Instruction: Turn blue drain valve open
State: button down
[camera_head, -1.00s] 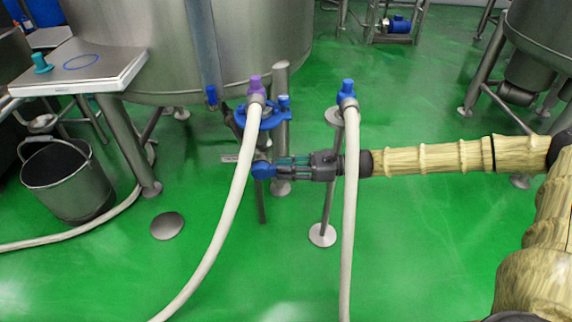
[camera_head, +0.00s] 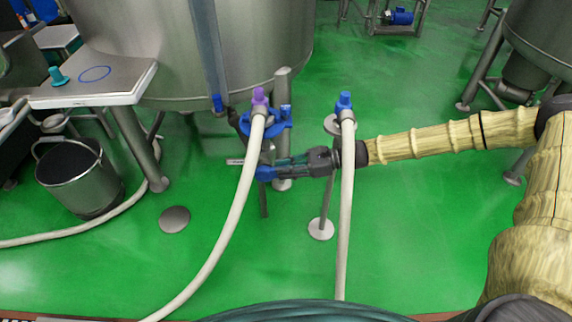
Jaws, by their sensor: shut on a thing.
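The blue drain valve handle (camera_head: 266,173) sits low under the big steel tank, just right of the pale hose with the purple fitting. My gripper (camera_head: 280,169) reaches in from the right, behind the second pale hose, with its fingers pointing left. It is shut on the blue handle, and the fingertips partly cover it. The valve body behind the hose is mostly hidden, so I cannot tell how far the handle is turned.
A pale hose (camera_head: 227,215) with a purple fitting (camera_head: 259,97) hangs in front of the valve. Another hose (camera_head: 346,215) with a blue fitting (camera_head: 344,101) crosses my arm. A steel tank (camera_head: 150,50) stands behind. A bucket (camera_head: 80,178) is left. Green floor (camera_head: 420,230) is open at right.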

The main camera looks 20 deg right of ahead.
jog(key=c, duration=1.4)
grip_release()
jog(key=shift+a, duration=0.1)
jog(key=shift+o, duration=0.2)
jog(key=shift+d, duration=0.25)
jog(key=v, duration=1.1)
jog(key=shift+d, duration=0.35)
jog(key=shift+r, duration=0.1)
jog(key=shift+c, duration=0.3)
